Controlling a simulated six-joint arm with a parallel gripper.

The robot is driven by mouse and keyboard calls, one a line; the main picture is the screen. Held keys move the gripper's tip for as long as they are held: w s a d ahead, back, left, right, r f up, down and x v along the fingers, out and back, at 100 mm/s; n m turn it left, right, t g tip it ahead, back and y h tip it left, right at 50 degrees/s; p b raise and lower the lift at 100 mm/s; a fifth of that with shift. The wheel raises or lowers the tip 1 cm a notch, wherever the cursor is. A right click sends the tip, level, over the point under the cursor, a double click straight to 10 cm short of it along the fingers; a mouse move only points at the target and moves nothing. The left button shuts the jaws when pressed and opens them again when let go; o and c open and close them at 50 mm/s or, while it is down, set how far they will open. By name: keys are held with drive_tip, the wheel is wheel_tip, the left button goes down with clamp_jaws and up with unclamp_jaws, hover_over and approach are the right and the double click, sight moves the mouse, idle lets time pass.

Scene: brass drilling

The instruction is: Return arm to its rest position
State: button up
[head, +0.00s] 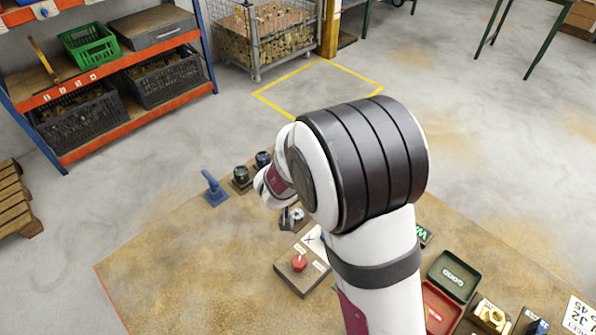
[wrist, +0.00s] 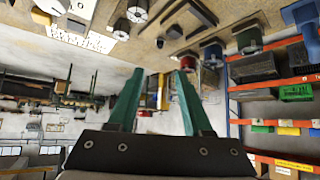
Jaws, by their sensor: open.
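My gripper (wrist: 157,72) shows in the wrist view with its two teal fingers spread apart and nothing between them. The wrist view looks upside down, with the workbench along its top edge and the room beyond the fingers. In the head view my arm rises over the workbench (head: 160,270) and bends over near the middle of the picture. The fingers are hidden there behind the arm. A control box with a red knob (head: 299,264) stands on the bench left of the arm. I cannot see the gripper touching anything.
A blue clamp-like part (head: 214,189) and dark round fixtures (head: 241,176) stand at the bench's back edge. A green GOOD tray (head: 453,276), a red tray (head: 440,308) and a brass part (head: 490,315) lie right of the arm. The bench's left part is clear. Shelving (head: 125,122) stands behind.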

drive_tip(key=s+a+r+g+y, duration=0.2)
drive_tip(key=s+r+y, duration=0.3)
drive_tip(key=s+r, duration=0.35)
drive_tip(key=s+d+m+g, duration=0.1)
drive_tip(key=s+d+g, duration=0.2)
drive_tip(key=s, duration=1)
drive_tip(key=s+d+m+g+h, duration=0.1)
drive_tip(key=s+d+g, duration=0.3)
drive_tip(key=s, duration=0.8)
drive_tip(key=shift+s+d+r+m, duration=0.45)
drive_tip(key=shift+d+m, duration=0.25)
drive_tip(key=shift+d, duration=0.1)
drive_tip(key=shift+w, duration=0.1)
